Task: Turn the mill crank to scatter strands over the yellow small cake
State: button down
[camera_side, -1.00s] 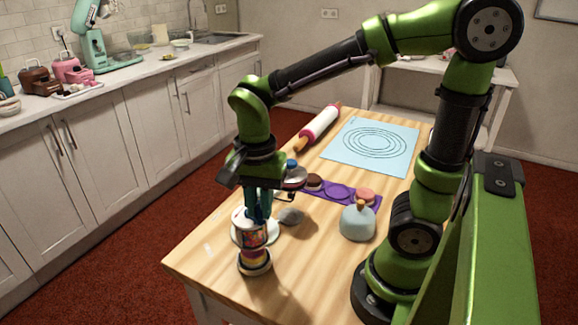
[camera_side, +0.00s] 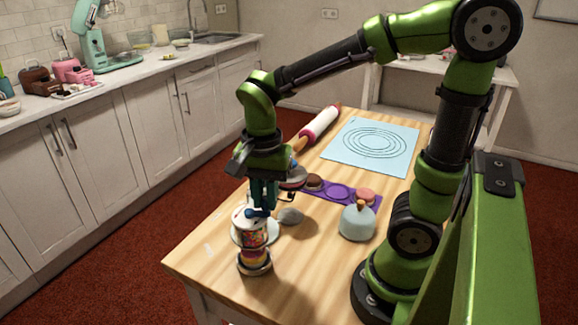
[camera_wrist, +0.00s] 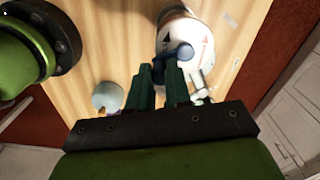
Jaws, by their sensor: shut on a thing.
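The mill (camera_side: 256,236) is a clear drum of coloured strands with a white top, on a stand at the table's front left. The yellow small cake (camera_side: 254,257) sits directly below the mill on a small round turntable (camera_side: 256,269), partly hidden by the mill.
A purple mat (camera_side: 342,192) with small round cakes lies behind. A pale blue dome (camera_side: 357,223) stands to the right. A rolling pin (camera_side: 318,125) and a light blue mat (camera_side: 372,146) are at the back.

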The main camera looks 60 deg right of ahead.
aim_at(252, 205)
jog(key=shift+w, duration=0.2)
jog(key=shift+w+d, duration=0.4)
jog(key=shift+w, duration=0.05)
jog(key=shift+r, duration=0.1)
jog(key=shift+w+d, duration=0.25)
jog(key=shift+w, duration=0.35)
jog(key=shift+w, duration=0.1)
jog(key=shift+w, duration=0.6)
jog(key=shift+w, duration=0.1)
